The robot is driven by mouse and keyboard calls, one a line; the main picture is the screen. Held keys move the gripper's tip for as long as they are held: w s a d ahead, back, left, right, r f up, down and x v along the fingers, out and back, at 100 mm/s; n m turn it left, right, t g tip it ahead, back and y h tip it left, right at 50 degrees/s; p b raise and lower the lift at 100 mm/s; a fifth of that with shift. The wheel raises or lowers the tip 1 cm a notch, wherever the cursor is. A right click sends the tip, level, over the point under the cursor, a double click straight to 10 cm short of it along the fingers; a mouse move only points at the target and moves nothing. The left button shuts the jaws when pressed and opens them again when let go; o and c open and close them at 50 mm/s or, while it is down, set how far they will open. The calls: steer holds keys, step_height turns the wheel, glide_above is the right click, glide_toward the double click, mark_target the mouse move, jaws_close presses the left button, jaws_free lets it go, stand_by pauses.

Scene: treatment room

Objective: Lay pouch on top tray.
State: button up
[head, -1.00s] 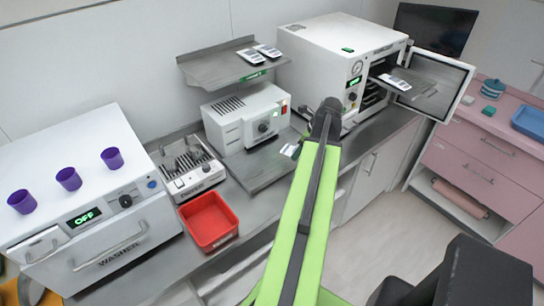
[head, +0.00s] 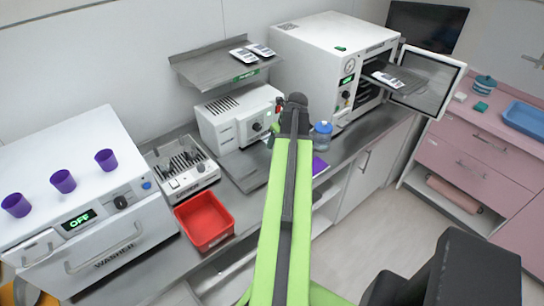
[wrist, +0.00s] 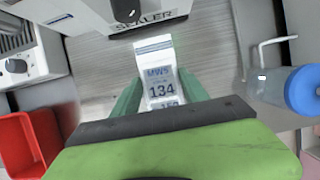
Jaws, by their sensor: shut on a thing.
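In the head view my arm's end mostly hides the pouch. The autoclave (head: 318,48) stands at the back right with its door open to the right. Its top tray (head: 408,78) sticks out of the chamber, and another pouch (head: 387,79) lies on it. My gripper is left of this tray and apart from it.
The sealer (head: 228,112) stands behind my gripper, under a shelf (head: 205,72) with two pouches. A blue-capped bottle (head: 321,137) stands close to the right. The open door (head: 428,80) bounds the tray's right side. A red bin (head: 204,222) and washer (head: 80,190) are at left.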

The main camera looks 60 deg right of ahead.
steer(key=shift+w+a+f, duration=0.1)
steer(key=shift+w+f, duration=0.25)
steer(key=shift+w, duration=0.25)
steer(key=shift+w+f, duration=0.35)
steer(key=shift+w, duration=0.25)
step_height(320, 180, down, 4)
steer(key=b, duration=0.4)
steer(key=shift+f+b, duration=0.15)
steer(key=shift+b, duration=0.25)
steer(key=shift+r, duration=0.2)
steer(key=shift+f, duration=0.1)
steer(key=o, duration=1.4)
steer(key=shift+o, duration=0.2)
